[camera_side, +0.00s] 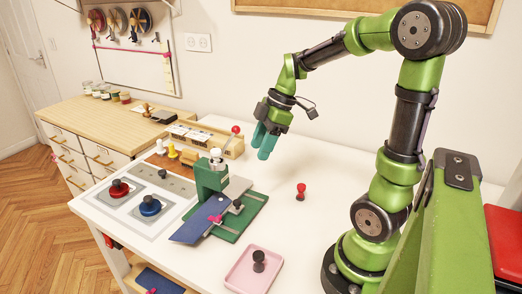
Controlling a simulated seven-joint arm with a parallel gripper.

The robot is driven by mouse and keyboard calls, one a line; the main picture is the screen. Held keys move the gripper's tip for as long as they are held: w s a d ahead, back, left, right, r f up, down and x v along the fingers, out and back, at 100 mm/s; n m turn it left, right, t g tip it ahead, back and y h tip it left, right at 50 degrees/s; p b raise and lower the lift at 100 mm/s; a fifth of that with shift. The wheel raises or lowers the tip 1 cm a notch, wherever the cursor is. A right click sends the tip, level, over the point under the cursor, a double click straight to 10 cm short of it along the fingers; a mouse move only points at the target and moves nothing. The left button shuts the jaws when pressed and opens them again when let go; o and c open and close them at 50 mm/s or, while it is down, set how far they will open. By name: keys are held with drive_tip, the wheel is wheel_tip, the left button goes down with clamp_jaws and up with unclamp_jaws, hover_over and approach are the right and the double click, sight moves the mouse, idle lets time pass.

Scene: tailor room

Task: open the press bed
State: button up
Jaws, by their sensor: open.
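A green press (209,178) stands on the white table, with a green base plate (254,203) under it and a white-topped knob on its head. A dark blue flat panel (198,222) lies tilted at its front left, with a small pink-red knob near its right edge. I cannot tell for certain which part is the press bed. My gripper (264,143) hangs in the air behind and to the right of the press, pointing down. Its teal fingers are open, apart from the press, and nothing shows between them.
A red-knobbed pin (300,191) stands right of the press. A pink tray (254,268) holding a dark knob is at the front. Red (119,188) and blue (150,206) round pieces sit at left. A wooden rack (203,139) stands behind. The table between press and arm is mostly clear.

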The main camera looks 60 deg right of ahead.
sight(237, 201)
drive_tip(key=x, duration=1.6)
drive_tip(key=shift+f, duration=0.2)
clamp_jaws()
